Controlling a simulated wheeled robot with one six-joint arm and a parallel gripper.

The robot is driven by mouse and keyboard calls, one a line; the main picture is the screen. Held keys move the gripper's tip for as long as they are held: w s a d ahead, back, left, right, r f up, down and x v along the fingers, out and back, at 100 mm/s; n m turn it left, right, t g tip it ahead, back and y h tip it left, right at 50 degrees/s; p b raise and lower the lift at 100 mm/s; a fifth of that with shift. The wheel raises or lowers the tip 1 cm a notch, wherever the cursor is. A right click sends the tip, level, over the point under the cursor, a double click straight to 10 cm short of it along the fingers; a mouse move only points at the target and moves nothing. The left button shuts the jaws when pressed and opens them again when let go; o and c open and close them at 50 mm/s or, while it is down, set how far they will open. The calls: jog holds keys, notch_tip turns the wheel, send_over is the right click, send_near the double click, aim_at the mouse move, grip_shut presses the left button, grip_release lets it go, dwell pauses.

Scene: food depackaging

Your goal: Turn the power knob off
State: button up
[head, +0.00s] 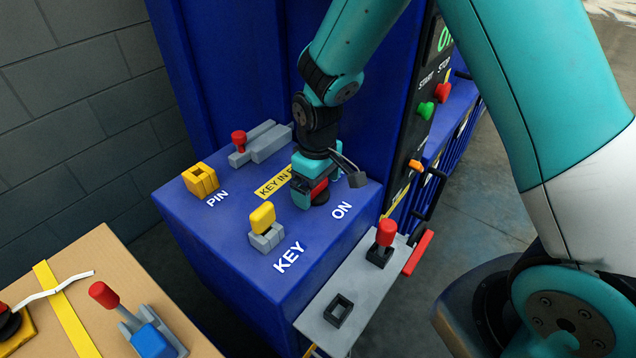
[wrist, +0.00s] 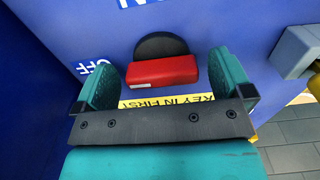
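The power knob is a red bar on a black disc; in the wrist view the red bar (wrist: 162,71) lies roughly level across the picture, tilted slightly. In the head view the knob (head: 319,190) shows partly below my gripper on the blue panel, beside the ON label (head: 342,210). My gripper (wrist: 168,76) is open, with one teal finger on each side of the knob and gaps between fingers and bar. I cannot tell how deep the fingers reach around it. The OFF label (wrist: 97,67) is partly hidden behind the left finger.
A yellow key (head: 262,217) stands in a grey holder left of the knob. A yellow pin socket (head: 200,180) and a red-topped lever (head: 239,141) are farther back. A grey shelf with a red-topped part (head: 386,232) juts out in front. A cardboard box (head: 95,255) stands lower left.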

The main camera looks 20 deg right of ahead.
notch_tip(320, 180, up, 17)
jog(key=b, duration=0.3)
jog(key=shift+r, duration=0.2)
jog(key=shift+s, duration=0.1)
dwell(0.3)
